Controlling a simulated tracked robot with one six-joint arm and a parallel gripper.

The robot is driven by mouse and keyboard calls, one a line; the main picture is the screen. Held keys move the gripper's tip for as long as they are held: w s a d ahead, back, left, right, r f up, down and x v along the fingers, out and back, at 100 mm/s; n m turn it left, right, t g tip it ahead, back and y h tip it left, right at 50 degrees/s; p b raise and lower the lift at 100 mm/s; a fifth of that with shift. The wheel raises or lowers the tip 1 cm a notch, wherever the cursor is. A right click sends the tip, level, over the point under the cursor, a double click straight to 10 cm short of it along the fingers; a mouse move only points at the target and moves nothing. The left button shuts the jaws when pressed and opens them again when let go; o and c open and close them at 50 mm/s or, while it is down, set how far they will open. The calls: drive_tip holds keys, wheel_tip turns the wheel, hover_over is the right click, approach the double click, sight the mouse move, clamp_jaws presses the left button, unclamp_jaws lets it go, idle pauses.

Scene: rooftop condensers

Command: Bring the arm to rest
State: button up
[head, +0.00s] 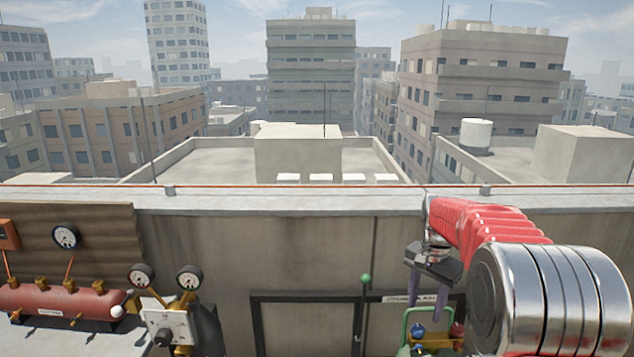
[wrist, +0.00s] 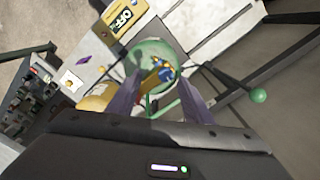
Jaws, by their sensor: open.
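My arm, red with polished metal joints, reaches in from the right side of the head view. My gripper (head: 428,283) hangs at its end, fingers pointing down, above a green container (head: 417,319). In the wrist view my gripper (wrist: 160,103) shows two purple fingers spread apart with nothing held between them. The green container (wrist: 172,50) lies beyond the fingertips, with small blue and yellow items (wrist: 162,70) in it. I cannot tell the exact gap between the fingertips and the container.
A concrete parapet (head: 200,250) runs across behind the work area. A green-knobbed lever (head: 365,280) stands left of my gripper. Gauges (head: 188,278) and a red tank (head: 60,302) are at the left. The wrist view shows a yellow OFF label (wrist: 124,17) and a yellow cylinder (wrist: 97,97).

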drive_tip(key=s+a+r+n+t, duration=0.1)
drive_tip(key=s+a+r+n, duration=0.1)
drive_tip(key=s, duration=0.8)
drive_tip(key=s+a+r+n+t, duration=0.2)
drive_tip(key=s+a+r+n, duration=0.1)
drive_tip(key=s, duration=0.8)
drive_tip(key=s+a+r+n+t, duration=0.2)
drive_tip(key=s+a, duration=0.4)
drive_tip(key=s, duration=0.5)
drive_tip(key=r+n, duration=0.1)
drive_tip(key=n, duration=0.1)
drive_tip(key=shift+s+n, duration=0.25)
drive_tip(key=shift+n, duration=0.15)
